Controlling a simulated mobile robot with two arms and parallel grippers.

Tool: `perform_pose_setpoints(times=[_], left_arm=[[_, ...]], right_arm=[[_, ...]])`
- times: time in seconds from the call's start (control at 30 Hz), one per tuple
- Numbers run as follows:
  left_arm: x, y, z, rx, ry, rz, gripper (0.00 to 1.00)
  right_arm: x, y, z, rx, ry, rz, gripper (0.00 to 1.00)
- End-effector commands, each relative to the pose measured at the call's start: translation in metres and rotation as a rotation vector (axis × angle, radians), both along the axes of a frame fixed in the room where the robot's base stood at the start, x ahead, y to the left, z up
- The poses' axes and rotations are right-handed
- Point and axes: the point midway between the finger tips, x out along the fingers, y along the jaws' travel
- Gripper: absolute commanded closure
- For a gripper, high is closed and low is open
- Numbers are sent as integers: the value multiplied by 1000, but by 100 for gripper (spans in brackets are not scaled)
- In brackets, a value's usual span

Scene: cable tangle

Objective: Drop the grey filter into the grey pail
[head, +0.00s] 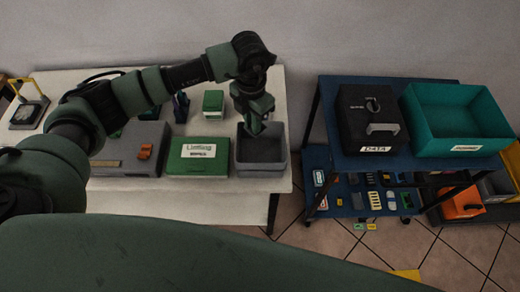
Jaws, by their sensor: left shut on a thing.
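The grey pail (261,169) is an open, box-shaped container at the right end of the white table, and its visible inside looks empty. My left gripper (256,130) points down over the back part of the pail, with its fingertips at about the rim or just above it. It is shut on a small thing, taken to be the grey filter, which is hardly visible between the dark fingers. I cannot tell whether it touches the pail. My right gripper is not in view.
A green labelled box (198,157) stands just left of the pail, with a small green box (213,102) behind. An orange item (146,151) lies on a grey case. Right of a floor gap, a blue cart (345,152) bears a black case (371,112) and a teal bin (458,118).

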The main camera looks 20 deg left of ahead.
Motion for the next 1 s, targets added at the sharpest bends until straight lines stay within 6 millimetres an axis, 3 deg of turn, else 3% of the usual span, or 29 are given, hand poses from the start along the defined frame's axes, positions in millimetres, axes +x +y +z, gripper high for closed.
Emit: perform_pose_setpoints(times=[0.3, 0.67, 0.7, 0.77, 1.0], left_arm=[[0, 0, -40, 0, 1, -1, 100], [0, 0, -46, 0, 0, -2, 100], [0, 0, -46, 0, 0, -2, 78], [0, 0, -46, 0, 0, -3, 62], [0, 0, -46, 0, 0, -3, 59]], right_arm=[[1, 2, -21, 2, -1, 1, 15], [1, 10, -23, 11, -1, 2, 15], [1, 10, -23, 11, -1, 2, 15], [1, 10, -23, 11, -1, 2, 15], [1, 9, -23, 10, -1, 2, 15]])
